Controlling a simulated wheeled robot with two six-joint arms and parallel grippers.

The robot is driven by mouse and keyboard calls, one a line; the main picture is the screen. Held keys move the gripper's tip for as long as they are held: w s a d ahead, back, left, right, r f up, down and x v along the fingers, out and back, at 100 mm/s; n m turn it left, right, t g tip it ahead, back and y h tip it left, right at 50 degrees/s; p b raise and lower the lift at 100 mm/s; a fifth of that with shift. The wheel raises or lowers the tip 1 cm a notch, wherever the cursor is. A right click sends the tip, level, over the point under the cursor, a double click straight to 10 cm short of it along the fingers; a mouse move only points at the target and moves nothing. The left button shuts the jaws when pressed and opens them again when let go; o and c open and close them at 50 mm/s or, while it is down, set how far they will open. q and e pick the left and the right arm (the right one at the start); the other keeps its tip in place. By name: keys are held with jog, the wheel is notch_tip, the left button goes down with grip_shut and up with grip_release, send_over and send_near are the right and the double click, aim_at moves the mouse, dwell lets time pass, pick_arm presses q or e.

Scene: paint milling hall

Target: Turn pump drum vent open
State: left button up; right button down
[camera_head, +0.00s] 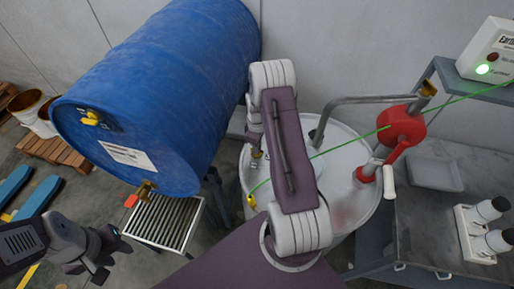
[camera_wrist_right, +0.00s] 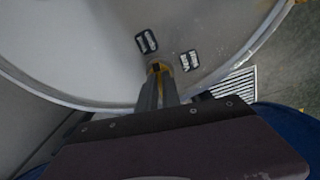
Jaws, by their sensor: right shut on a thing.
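The pump drum (camera_head: 345,203) is a pale grey drum with a red pump (camera_head: 402,126) on its lid. In the right wrist view its lid (camera_wrist_right: 80,45) fills the upper part. My right gripper (camera_wrist_right: 158,84) is shut on the vent (camera_wrist_right: 154,68), a small yellow and dark fitting on the lid; the fingers cover most of it. Two dark labels (camera_wrist_right: 147,41) lie beside it, too small to read. In the head view my right arm hides the vent. My left gripper (camera_head: 110,254) is open and empty at the lower left, away from the drum.
A large blue drum (camera_head: 165,85) lies on its side at the left, above a grated tray (camera_head: 165,222). A green cable runs across the lid to a yellow clamp (camera_head: 251,201) on the rim. A metal bench (camera_head: 430,225) stands at the right.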

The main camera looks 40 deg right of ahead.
jog(key=shift+n, duration=1.1)
jog(key=c, duration=1.5)
grip_release()
jog(key=shift+c, duration=0.2)
notch_tip(320, 180, up, 9)
jog(key=b, duration=0.1)
jog(key=shift+b, duration=0.4)
